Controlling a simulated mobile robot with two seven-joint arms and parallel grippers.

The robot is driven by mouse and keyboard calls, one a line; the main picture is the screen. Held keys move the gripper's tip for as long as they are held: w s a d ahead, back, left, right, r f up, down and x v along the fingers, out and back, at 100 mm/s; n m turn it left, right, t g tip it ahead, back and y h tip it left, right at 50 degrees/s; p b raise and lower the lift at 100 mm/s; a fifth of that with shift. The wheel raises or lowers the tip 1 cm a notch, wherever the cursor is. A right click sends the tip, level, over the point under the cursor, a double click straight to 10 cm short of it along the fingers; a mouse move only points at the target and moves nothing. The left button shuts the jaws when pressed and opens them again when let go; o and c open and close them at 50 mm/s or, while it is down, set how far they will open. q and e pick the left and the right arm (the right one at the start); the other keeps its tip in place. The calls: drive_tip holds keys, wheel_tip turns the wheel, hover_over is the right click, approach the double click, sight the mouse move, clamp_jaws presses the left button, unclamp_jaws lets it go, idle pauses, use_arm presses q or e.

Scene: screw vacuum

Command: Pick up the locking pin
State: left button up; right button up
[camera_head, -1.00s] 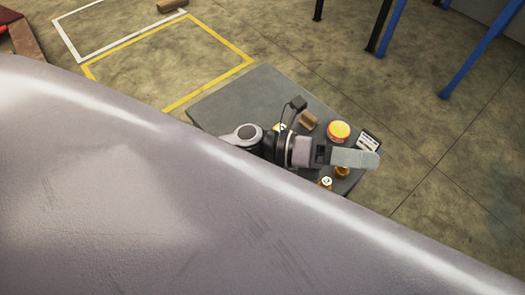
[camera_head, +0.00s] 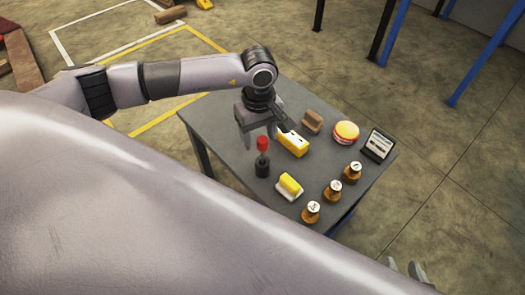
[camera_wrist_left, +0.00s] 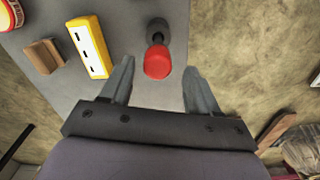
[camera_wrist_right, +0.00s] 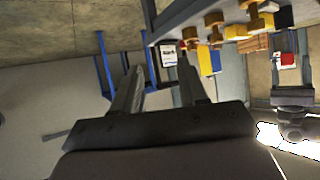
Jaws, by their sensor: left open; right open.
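A red-topped piece on a dark stem, which looks like the locking pin (camera_head: 262,144), stands upright in a small black holder (camera_head: 262,169) on the grey table. My left gripper (camera_head: 259,134) is open and pointed down just beside it. In the left wrist view, the red top (camera_wrist_left: 158,63) lies between the two open fingertips, with nothing gripped. My right gripper shows only as fingertips (camera_head: 407,272) at the bottom right of the head view. In the right wrist view, my right gripper (camera_wrist_right: 160,68) is open and empty, well away from the pin.
On the table (camera_head: 215,125) are a yellow block (camera_head: 292,144), a brown block (camera_head: 312,122), a red-and-yellow round item (camera_head: 346,131), a small framed display (camera_head: 378,145), a yellow-and-white piece (camera_head: 289,186) and brass weights (camera_head: 333,190). Blue posts (camera_head: 403,30) stand behind.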

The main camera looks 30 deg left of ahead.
sight(262, 151)
use_arm(q)
drive_tip(key=f, duration=0.2)
drive_tip(key=f+b, duration=0.1)
drive_tip(key=f, duration=0.1)
drive_tip(key=d+f, duration=0.1)
drive_tip(key=f, duration=0.1)
drive_tip(key=shift+s, duration=0.1)
drive_tip(key=shift+r, duration=0.1)
clamp_jaws()
